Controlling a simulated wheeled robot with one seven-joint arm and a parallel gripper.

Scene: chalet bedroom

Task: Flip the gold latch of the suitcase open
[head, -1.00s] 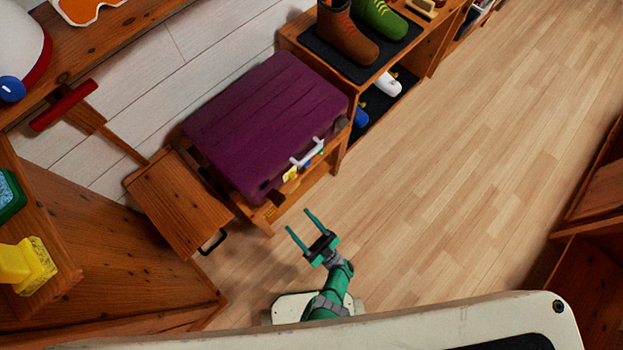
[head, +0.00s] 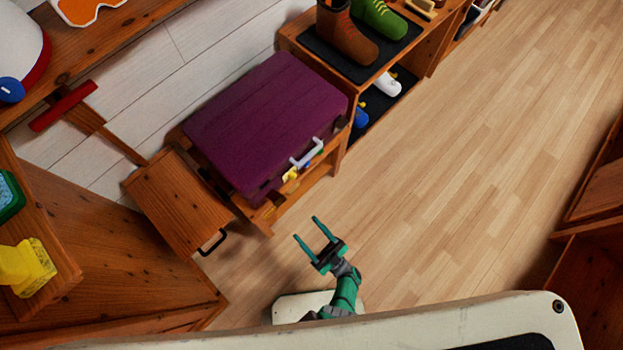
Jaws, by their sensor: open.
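The purple suitcase (head: 265,118) lies flat on a low wooden rack (head: 300,197). Its white handle (head: 308,153) is on the side facing me. A yellow-gold piece (head: 291,174) shows on that side, just left of the handle; it looks like the latch, but it is too small to tell its position. My green gripper (head: 312,238) is open and empty. It is over the floor in front of the suitcase, apart from it, with its fingers pointing toward the suitcase.
A wooden shelf (head: 345,100) with boots stands right of the suitcase. A small wooden table (head: 180,203) with a black handle is at its left. The wooden floor (head: 440,190) to the right is clear.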

